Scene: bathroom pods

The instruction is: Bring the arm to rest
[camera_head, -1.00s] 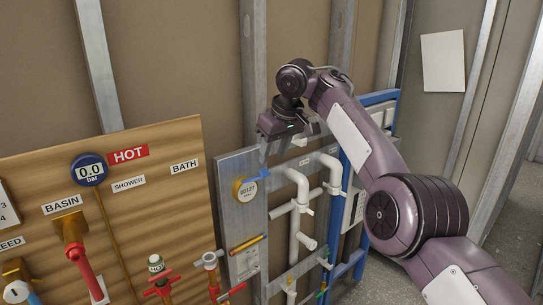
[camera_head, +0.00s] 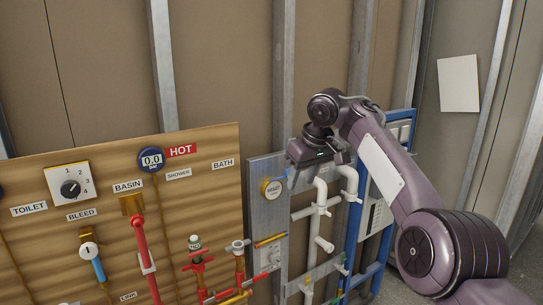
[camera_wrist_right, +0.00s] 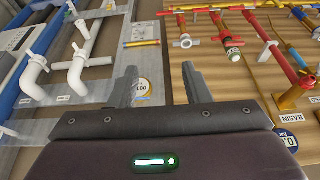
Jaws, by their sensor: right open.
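My right arm comes in from the right in the head view, bent, with its purple links in front of the wall. My right gripper (camera_head: 312,172) hangs at its end, in front of the upper part of the grey panel with white pipes. In the right wrist view the two fingers of the right gripper (camera_wrist_right: 162,90) stand apart with nothing held between them. A round yellow-rimmed meter (camera_wrist_right: 143,88) shows behind the fingers, and it also shows in the head view (camera_head: 271,188) just left of the gripper. My left gripper is not in view.
A wooden board (camera_head: 60,175) with red and blue pipes, valves, a dial (camera_head: 70,186) and a pressure gauge (camera_head: 151,159) stands at the left. White pipes (camera_head: 321,205) stick out below the gripper. A blue frame (camera_head: 357,235) stands right of them. Metal studs (camera_head: 283,70) line the wall.

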